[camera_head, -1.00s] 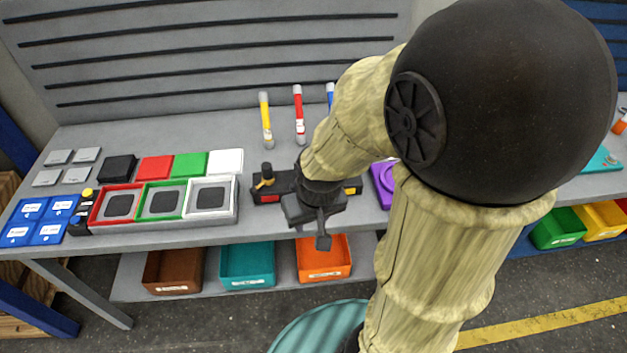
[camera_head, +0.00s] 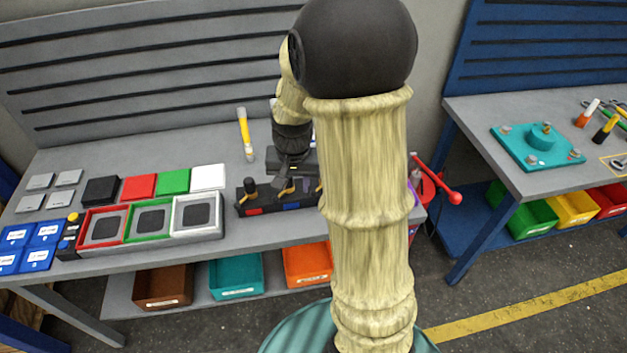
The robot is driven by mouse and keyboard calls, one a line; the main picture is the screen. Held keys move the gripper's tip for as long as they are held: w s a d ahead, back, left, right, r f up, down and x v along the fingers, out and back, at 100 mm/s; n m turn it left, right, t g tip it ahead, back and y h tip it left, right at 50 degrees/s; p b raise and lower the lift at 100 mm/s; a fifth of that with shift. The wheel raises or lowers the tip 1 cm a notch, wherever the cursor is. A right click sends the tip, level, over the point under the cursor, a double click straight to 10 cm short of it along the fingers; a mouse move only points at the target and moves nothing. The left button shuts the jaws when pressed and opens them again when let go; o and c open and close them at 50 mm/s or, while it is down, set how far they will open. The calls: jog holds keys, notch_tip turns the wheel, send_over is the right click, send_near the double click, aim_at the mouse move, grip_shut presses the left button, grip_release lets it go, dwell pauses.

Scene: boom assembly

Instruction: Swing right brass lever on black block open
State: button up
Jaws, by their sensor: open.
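The black block (camera_head: 270,208) lies near the front of the grey bench, with red and blue patches on its front face. A lever with a black knob (camera_head: 250,188) stands at its left end. A brass-coloured piece shows at the block's right visible part (camera_head: 319,188), but my arm hides most of this end, so I cannot tell how the right lever stands. My gripper (camera_head: 284,186) is open and points down at the middle of the block. It overlaps a middle lever in the picture; I cannot tell whether they touch.
Left of the block stand framed trays (camera_head: 150,222), coloured squares (camera_head: 173,181) and blue tiles (camera_head: 25,245). A yellow-and-white tool (camera_head: 244,132) is behind. A red ball-ended handle (camera_head: 454,197) sticks out at right. Bins (camera_head: 235,275) sit below the bench.

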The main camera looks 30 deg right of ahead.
jog(key=w+d+m+g+p, duration=0.1)
jog(key=w+d+m+p, duration=0.3)
jog(key=w+d+m, duration=0.2)
jog(key=w+d, duration=0.2)
jog(key=d, duration=0.1)
jog(key=shift+w+d+r+m, duration=0.3)
jog(key=shift+d+r, duration=0.05)
jog(key=shift+d, duration=0.05)
jog(key=shift+f+p, duration=0.1)
jog(key=shift+p, duration=0.2)
notch_tip(320, 180, down, 17)
jog(key=p, duration=0.5)
jog(key=shift+f, duration=0.1)
grip_shut()
